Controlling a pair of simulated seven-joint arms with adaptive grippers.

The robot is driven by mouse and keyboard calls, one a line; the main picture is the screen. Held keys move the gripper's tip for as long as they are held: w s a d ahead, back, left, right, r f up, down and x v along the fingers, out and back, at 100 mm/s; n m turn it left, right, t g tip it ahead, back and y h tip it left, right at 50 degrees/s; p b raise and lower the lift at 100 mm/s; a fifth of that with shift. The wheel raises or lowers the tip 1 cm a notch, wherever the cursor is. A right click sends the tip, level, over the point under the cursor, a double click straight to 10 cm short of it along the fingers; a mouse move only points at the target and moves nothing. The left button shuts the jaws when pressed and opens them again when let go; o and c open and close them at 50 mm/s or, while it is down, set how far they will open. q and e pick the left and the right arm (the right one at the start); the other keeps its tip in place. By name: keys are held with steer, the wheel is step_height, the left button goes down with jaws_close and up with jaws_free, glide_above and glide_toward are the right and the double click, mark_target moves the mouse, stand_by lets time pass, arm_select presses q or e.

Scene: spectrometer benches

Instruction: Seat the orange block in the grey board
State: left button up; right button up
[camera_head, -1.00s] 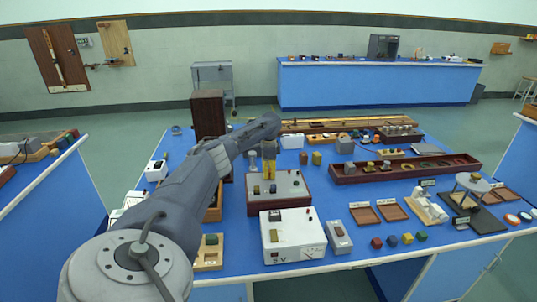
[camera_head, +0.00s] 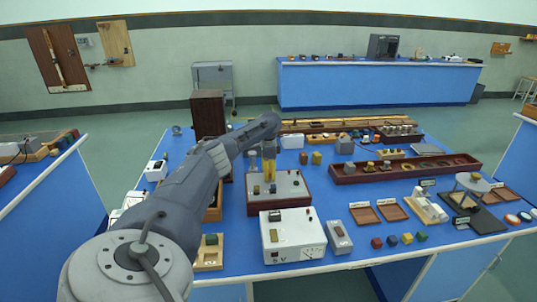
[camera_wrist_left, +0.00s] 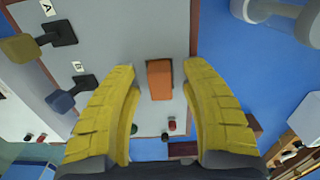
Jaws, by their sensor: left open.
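The orange block (camera_wrist_left: 160,80) stands on the grey board (camera_wrist_left: 120,40), near one edge of it. A thin dark edge shows beside the block's top end. I cannot tell how deep the block sits. My left gripper (camera_wrist_left: 158,80) points down over the board with its yellow fingers open, one on each side of the block and apart from it. In the head view the left gripper (camera_head: 269,174) is above the grey top of the board (camera_head: 290,186), and its fingers hide the block. My right gripper is not in view.
Two levers stand on the board in the wrist view, a brown one (camera_wrist_left: 20,46) and a blue-grey one (camera_wrist_left: 62,101). A white meter box (camera_head: 293,240) is in front of the board. A long brown tray (camera_head: 400,173) lies to the right.

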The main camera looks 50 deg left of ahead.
arm_select(q)
step_height(320, 180, up, 12)
steer(key=shift+f, duration=0.15)
stand_by(0.3)
stand_by(0.4)
